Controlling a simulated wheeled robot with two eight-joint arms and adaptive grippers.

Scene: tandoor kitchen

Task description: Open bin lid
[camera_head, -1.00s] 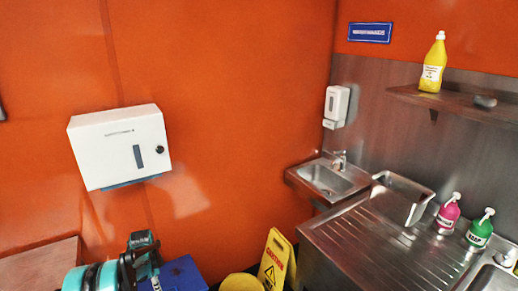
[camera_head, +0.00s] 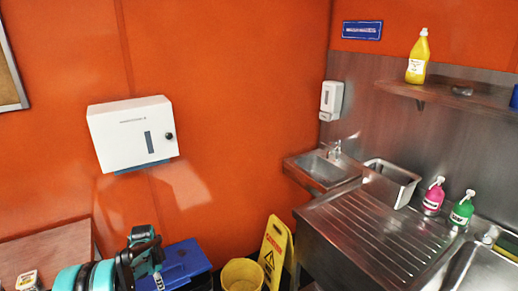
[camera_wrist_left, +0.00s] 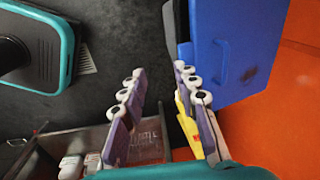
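The blue bin (camera_head: 187,262) stands on the floor at the bottom of the head view, against the orange wall. In the left wrist view its blue panel (camera_wrist_left: 245,45) with a raised handle-like strip shows at the upper right, and I cannot tell lid from body. My left gripper (camera_head: 146,253) is just left of the bin in the head view, hiding part of it. In the left wrist view this gripper (camera_wrist_left: 160,75) is open with nothing between its fingers. Its right finger is close to the blue panel; contact is unclear. My right gripper is not in view.
A yellow bucket (camera_head: 242,274) and a yellow caution sign (camera_head: 274,250) stand right of the bin. A steel sink counter (camera_head: 370,235) fills the right. A brown table (camera_head: 50,250) is at the left. A white dispenser (camera_head: 130,133) hangs above.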

